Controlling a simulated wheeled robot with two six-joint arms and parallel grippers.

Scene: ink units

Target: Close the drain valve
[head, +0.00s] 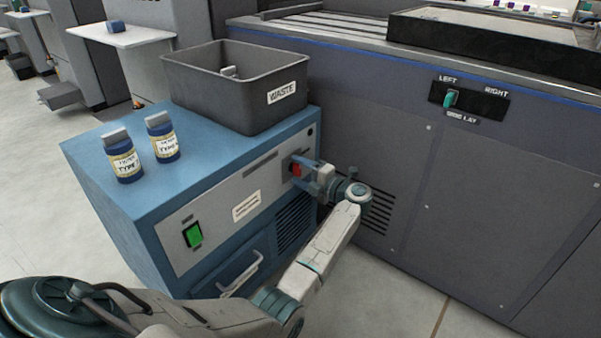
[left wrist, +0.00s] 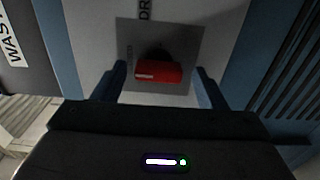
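The drain valve has a red handle (head: 296,170) on the grey front panel of the blue cabinet (head: 130,215), near its right end. In the left wrist view the red handle (left wrist: 158,72) lies across the picture on a grey square plate (left wrist: 128,40), below a partly cut-off label starting "DR". My left gripper (head: 305,173) is at the handle, with its fingers open on either side of it. Gaps show between the handle and both fingers, so it is not gripped. The arm partly hides the valve in the head view. My right gripper is not in view.
A grey waste bin (head: 205,88) and two blue bottles (head: 122,158) stand on the cabinet. A green switch (head: 193,235) and a drawer handle (head: 242,275) are on its front. A large grey machine (head: 480,200) stands close on the right. Floor shows in front.

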